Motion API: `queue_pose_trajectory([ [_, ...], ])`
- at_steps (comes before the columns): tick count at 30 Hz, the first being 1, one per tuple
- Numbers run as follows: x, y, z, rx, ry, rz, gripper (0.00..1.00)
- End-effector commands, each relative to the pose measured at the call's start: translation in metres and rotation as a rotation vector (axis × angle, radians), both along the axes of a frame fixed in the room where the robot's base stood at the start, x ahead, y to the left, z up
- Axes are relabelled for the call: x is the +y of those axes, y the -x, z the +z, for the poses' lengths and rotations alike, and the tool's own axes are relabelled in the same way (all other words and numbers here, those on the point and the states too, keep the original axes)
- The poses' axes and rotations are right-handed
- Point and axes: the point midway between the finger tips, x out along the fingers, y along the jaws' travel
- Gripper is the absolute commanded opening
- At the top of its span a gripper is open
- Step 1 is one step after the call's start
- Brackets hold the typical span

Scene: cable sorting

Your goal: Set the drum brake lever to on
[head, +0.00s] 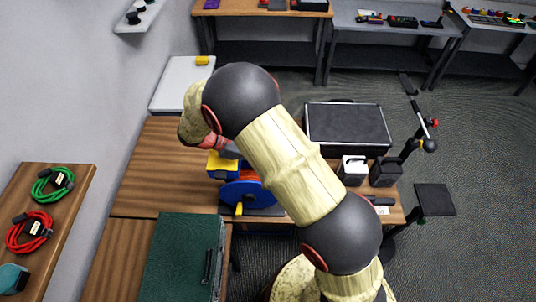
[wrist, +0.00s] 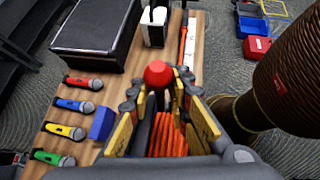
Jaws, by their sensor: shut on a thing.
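The cable drum (head: 240,193) has a blue flange and orange cable. It stands on the wooden table, partly hidden by my arm in the head view. Its orange cable (wrist: 168,138) shows below my fingers in the wrist view. A red ball knob (wrist: 158,73), apparently the brake lever's end, sits between my fingertips. My gripper (wrist: 160,92) is shut on this knob from both sides. The lever's shaft is mostly hidden by the fingers, and its on or off marking cannot be read. In the head view, my gripper (head: 229,151) is largely covered by my arm.
Several microphones (wrist: 64,131) and a blue block (wrist: 102,124) lie beside the drum. A black case (head: 347,126) and a white box (head: 353,170) stand behind. A green case (head: 180,258) is in front; coiled cables (head: 52,183) lie on the left shelf.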

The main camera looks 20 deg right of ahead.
Motion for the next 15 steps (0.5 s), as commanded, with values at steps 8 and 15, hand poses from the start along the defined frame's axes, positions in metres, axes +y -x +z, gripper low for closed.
queue_pose_trajectory([
  [8, 0.0094, -0.0064, 0.0028, 0.028, 0.109, 0.004, 0.00],
  [15, 0.0111, -0.0070, 0.0035, 0.038, 0.141, 0.004, 0.00],
])
